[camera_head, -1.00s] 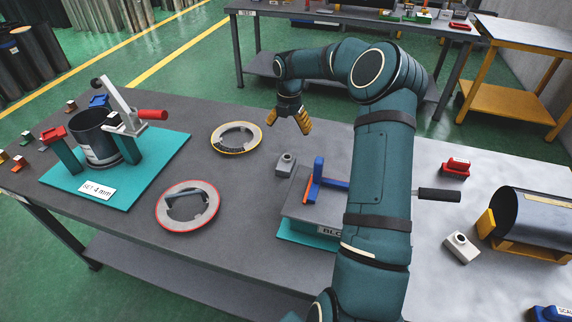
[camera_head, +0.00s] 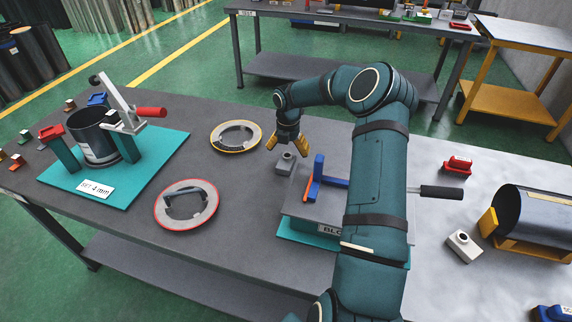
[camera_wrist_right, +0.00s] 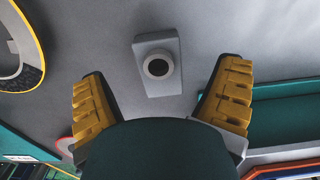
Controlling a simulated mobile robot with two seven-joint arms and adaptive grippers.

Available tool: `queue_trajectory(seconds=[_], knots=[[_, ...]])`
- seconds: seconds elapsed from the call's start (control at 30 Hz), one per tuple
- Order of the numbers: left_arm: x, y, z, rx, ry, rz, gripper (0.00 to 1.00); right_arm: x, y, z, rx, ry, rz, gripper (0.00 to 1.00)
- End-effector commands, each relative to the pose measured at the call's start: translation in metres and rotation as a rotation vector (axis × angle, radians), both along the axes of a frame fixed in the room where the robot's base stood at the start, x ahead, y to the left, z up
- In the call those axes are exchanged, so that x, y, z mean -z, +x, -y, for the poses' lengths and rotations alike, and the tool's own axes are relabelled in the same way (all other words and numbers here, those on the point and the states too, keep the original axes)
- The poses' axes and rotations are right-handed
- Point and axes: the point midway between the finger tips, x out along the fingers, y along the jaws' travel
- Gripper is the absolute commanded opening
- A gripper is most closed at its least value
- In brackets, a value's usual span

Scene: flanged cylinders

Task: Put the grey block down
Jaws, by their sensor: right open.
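The grey block (camera_head: 285,163), with a round dark-topped boss, rests on the dark table, left of the blue-and-grey fixture. It also shows in the right wrist view (camera_wrist_right: 154,84), between and a little beyond the spread fingers. My right gripper (camera_head: 287,149) is open and empty. Its yellow fingers point down just over the block, with clear gaps on both sides in the wrist view. How high the fingertips are above the table is hard to tell. My left gripper is not in view.
A yellow-rimmed ring (camera_head: 236,137) and a red-rimmed ring (camera_head: 187,205) lie to the left. The fixture with a blue upright (camera_head: 317,176) stands close on the right. A paler block (camera_head: 463,246) and a dark cylinder in a yellow cradle (camera_head: 535,218) are further right.

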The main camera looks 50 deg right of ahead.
Motion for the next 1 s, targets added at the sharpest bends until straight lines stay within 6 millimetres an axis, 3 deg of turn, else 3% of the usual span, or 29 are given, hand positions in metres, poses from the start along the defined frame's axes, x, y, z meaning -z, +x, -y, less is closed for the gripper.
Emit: queue_trajectory(seconds=[0.2,0.5,0.73,1.0], knots=[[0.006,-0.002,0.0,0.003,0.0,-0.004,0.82,0.034,-0.001,-0.005,0.0,0.004,-0.002,0.89],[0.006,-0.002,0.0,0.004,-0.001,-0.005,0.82,0.038,0.0,-0.004,0.0,0.0,0.0,0.88],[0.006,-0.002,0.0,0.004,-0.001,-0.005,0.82,0.038,0.0,-0.004,0.0,0.0,0.0,0.09],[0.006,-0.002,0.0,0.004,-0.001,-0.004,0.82,0.036,0.0,-0.004,0.0,-0.001,0.002,0.09]])
